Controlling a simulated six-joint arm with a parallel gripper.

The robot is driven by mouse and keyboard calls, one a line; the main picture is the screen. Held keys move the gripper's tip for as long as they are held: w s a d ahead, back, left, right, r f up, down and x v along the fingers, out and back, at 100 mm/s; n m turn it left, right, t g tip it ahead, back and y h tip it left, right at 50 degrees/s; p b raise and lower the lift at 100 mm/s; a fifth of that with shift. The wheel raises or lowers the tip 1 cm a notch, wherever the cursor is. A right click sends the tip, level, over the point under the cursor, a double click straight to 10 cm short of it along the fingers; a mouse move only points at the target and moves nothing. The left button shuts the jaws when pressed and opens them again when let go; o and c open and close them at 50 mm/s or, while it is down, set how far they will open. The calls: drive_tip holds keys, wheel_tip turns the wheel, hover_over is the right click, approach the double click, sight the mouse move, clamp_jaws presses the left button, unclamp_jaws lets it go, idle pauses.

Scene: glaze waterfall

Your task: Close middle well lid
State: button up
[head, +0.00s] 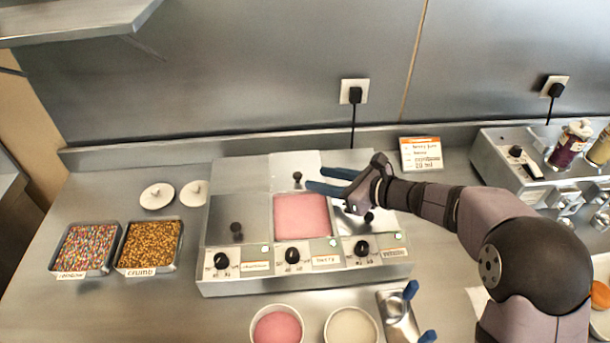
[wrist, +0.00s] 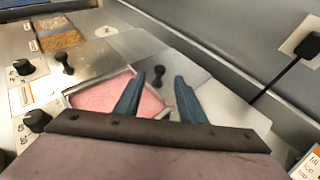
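The middle well (head: 301,216) is uncovered and shows pink glaze, seen also in the wrist view (wrist: 100,96). Its steel lid (head: 283,168) lies back behind the opening, with a black knob (head: 297,177) on it. My gripper (head: 314,180) is open and comes in from the right, its blue fingertips just right of this knob. In the wrist view the knob (wrist: 158,72) shows between and slightly beyond the fingertips (wrist: 159,79); I cannot tell whether they touch it. My gripper and wrist partly cover the right well's area.
The left well lid (head: 222,215) is down, with its own knob. A right knob (head: 368,217) shows below my wrist. Dials line the unit's front. Rainbow and crumb trays (head: 120,270) stand left, two bowls (head: 276,308) in front. A card (head: 420,153) stands behind.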

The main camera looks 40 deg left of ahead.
sight(299, 175)
drive_tip(key=shift+p+x, duration=1.1)
drive_tip(key=shift+x, duration=2.15)
drive_tip(key=shift+f, duration=0.1)
clamp_jaws()
